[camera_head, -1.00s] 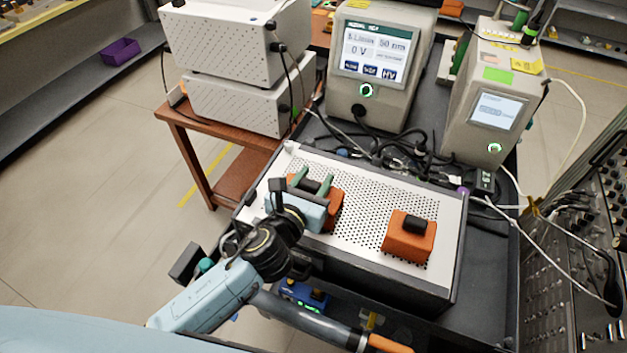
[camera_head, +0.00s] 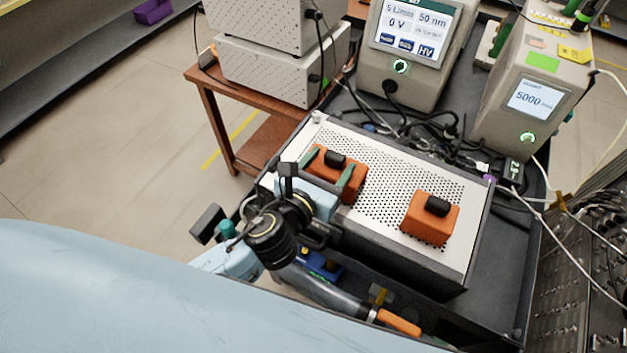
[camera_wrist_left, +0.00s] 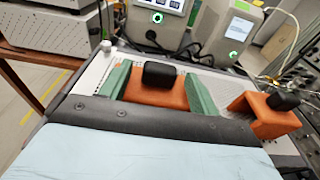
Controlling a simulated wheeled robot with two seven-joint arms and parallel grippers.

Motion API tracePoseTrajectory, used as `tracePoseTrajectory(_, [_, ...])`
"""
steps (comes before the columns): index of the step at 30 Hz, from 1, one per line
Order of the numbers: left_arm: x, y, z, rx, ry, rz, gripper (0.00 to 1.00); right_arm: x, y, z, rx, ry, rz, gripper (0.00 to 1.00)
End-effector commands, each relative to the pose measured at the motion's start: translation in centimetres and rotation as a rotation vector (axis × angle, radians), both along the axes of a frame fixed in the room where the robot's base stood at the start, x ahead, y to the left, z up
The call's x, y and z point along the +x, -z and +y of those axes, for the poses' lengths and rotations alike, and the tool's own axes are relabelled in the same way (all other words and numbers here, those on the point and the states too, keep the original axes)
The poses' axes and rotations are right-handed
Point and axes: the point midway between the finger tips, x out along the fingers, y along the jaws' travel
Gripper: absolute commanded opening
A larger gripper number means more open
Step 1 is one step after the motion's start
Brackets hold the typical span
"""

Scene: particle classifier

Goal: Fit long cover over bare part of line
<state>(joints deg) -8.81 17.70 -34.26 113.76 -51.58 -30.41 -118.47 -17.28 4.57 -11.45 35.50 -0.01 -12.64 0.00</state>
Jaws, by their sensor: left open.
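Two orange covers with black knobs sit on a perforated metal plate (camera_head: 385,160). One cover (camera_head: 334,173) is at the plate's left, the other (camera_head: 430,222) at its right; I cannot tell which is the long one. My left gripper (camera_head: 330,167) is open, its green fingers on either side of the left cover. In the left wrist view the left cover (camera_wrist_left: 158,94) is between the fingers, its knob upright; contact is unclear. The right cover (camera_wrist_left: 265,117) stands apart, right of them. I cannot make out the line's bare part. My right gripper is not in view.
A screened instrument (camera_head: 415,60) and another (camera_head: 530,95) stand behind the plate. Dark cables (camera_head: 425,130) tangle between them and the plate. White boxes (camera_head: 280,65) sit on a wooden table at left. A tool with an orange handle (camera_head: 398,321) lies in front, below the plate.

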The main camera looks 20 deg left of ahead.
Motion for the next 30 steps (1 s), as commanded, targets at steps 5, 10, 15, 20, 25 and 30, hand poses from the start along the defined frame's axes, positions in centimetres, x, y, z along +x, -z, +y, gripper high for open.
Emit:
tracePoseTrajectory(5, [-4.0,-0.4,0.8,0.000,0.002,0.003,0.62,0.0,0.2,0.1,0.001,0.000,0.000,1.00])
tracePoseTrajectory(10, [-6.3,-0.9,1.3,0.001,0.000,0.001,0.62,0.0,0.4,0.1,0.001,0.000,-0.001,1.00])
tracePoseTrajectory(15, [-7.2,-1.1,1.5,0.000,0.000,-0.001,0.62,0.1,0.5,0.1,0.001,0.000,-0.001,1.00])
tracePoseTrajectory(20, [-7.3,-1.2,1.5,0.000,-0.001,-0.001,0.62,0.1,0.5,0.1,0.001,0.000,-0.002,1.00])
tracePoseTrajectory(25, [-7.3,-1.2,1.5,0.000,0.000,-0.001,0.62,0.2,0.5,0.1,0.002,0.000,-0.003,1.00])
tracePoseTrajectory(30, [-7.3,-1.2,1.5,0.000,0.000,-0.001,0.62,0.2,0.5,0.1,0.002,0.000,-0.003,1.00])
